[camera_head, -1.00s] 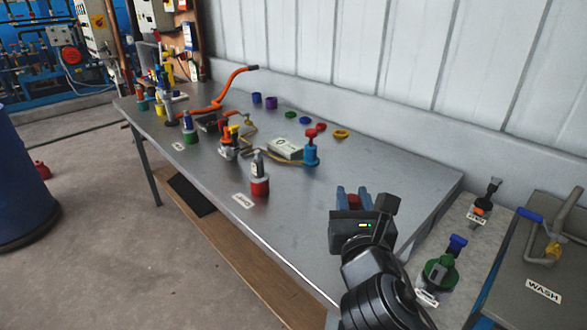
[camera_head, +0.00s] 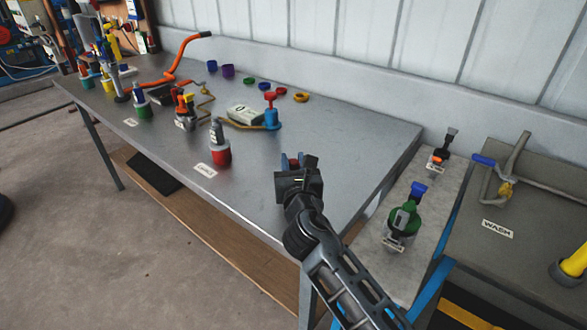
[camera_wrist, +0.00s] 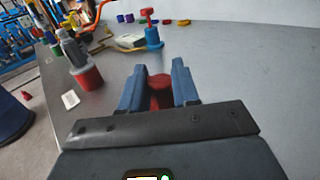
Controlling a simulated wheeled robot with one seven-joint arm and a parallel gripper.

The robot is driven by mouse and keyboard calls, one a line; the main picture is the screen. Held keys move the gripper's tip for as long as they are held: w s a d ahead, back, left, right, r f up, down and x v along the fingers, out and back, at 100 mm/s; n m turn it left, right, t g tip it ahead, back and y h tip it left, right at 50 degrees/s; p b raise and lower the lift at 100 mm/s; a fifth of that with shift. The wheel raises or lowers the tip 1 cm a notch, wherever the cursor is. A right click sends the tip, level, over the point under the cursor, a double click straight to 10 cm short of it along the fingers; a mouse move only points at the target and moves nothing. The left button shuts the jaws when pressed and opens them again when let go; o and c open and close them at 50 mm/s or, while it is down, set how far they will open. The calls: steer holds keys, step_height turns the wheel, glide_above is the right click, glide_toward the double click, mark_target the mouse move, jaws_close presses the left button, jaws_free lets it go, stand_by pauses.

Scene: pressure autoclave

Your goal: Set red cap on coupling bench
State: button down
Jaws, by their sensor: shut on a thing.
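My gripper (camera_head: 292,161) is shut on a red cap (camera_wrist: 159,82), which sits between its two blue fingers in the wrist view. In the head view the cap (camera_head: 293,163) shows as a small red patch between the fingers. The gripper is over the right part of the grey metal bench (camera_head: 340,140). I cannot tell whether the cap touches the bench top or is held a little above it. The cap's lower part is partly hidden by the fingers and the gripper body.
A red-based coupling (camera_head: 221,150) with a label stands left of my gripper. A blue coupling with a red top (camera_head: 271,112) stands behind. Several coloured caps lie along the back. A green coupling (camera_head: 403,220) and a wash bench (camera_head: 520,215) are at the right. The bench's right middle is clear.

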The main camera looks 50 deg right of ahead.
steer(key=shift+f, duration=0.4)
steer(key=shift+f, duration=0.1)
steer(key=c, duration=0.8)
jaws_free()
steer(key=shift+s+a, duration=0.1)
steer(key=b+v, duration=0.1)
steer(key=v, duration=1)
steer(key=shift+s+a, duration=0.25)
steer(key=shift+s, duration=0.05)
